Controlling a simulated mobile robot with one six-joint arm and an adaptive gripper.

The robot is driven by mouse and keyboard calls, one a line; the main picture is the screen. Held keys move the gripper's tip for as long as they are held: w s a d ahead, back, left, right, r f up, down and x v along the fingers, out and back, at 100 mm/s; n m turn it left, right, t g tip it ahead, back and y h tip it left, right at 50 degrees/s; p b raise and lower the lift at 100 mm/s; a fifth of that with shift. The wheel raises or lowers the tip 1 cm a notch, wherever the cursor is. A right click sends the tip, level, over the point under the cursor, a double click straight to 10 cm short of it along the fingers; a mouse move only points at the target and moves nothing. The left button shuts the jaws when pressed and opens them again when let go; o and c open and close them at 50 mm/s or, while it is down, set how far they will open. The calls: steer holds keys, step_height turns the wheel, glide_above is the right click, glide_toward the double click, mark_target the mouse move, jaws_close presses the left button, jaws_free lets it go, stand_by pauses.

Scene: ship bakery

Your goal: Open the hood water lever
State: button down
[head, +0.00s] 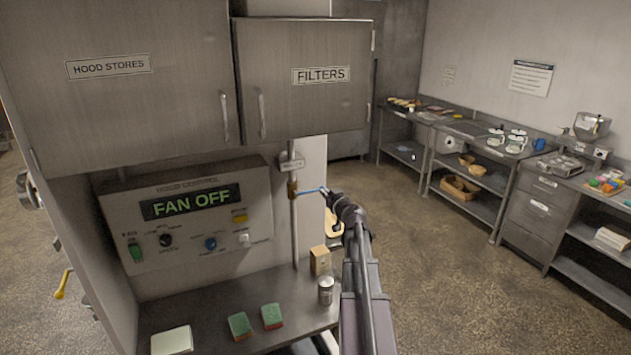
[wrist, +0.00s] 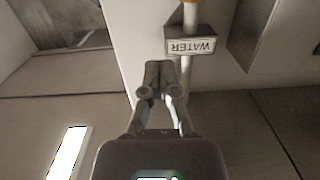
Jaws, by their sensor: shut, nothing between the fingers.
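The water lever (head: 312,190) is a thin blue handle. It sticks out to the right, across the upright pipe (head: 294,232), from a brass valve (head: 292,189). A small WATER label (head: 291,163) sits on the pipe above the valve; it shows upside down in the wrist view (wrist: 190,46). My gripper (head: 332,196) is at the right end of the blue handle; I cannot tell whether it touches. In the wrist view my gripper (wrist: 160,70) has its fingers together and empty, beside the label. The blue handle does not show there.
The hood control panel (head: 190,225) reads FAN OFF, left of the pipe. Steel cupboards (head: 304,100) hang above. A counter (head: 205,302) below holds sponges (head: 271,316), a tin (head: 325,290) and a wooden block (head: 320,261). Open floor lies to the right.

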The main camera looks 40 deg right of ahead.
steer(key=shift+s+d+r+h, duration=0.2)
steer(key=shift+d+r+h, duration=0.1)
steer(key=shift+d, duration=0.3)
steer(key=shift+w, duration=0.15)
steer(key=w+d+f+b, duration=0.2)
steer(key=w+f+b, duration=0.2)
steer(key=w, duration=0.6)
steer(key=shift+d+f, duration=0.2)
steer(key=shift+f, duration=0.05)
steer(key=shift+w, duration=0.15)
steer(key=shift+d, duration=0.1)
stand_by(0.3)
